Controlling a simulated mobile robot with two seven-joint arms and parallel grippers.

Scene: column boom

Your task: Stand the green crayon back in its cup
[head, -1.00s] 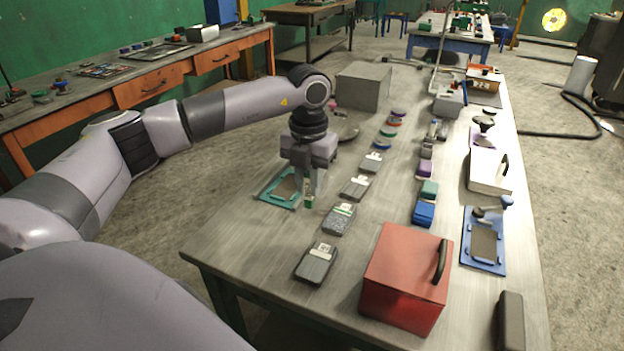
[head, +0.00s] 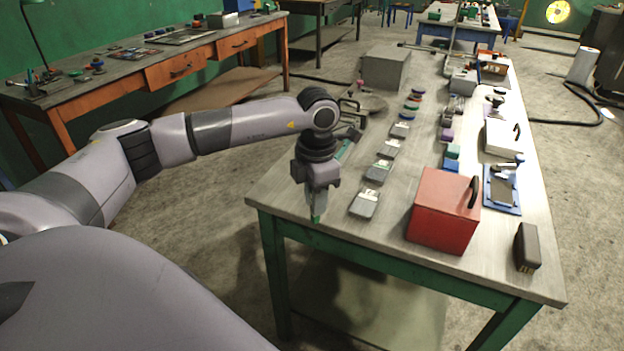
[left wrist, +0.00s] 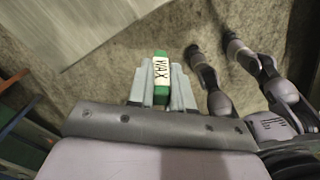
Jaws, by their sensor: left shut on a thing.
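My left gripper (head: 317,206) is shut on the green crayon (head: 316,218), which hangs upright below the fingers, by the near left edge of the table. In the left wrist view, the crayon (left wrist: 162,70) sits between both fingers of the left gripper (left wrist: 161,80). Its white label reads WAX, and the floor shows behind it. I cannot make out the crayon's cup for certain in either view. My right gripper is not in view.
The long table (head: 450,270) holds a red box (head: 443,212), a row of grey blocks (head: 365,203), a blue frame (head: 502,192) and a grey box (head: 386,69). A wooden bench (head: 130,75) with small items stands at the left. Bare floor (head: 215,205) lies between them.

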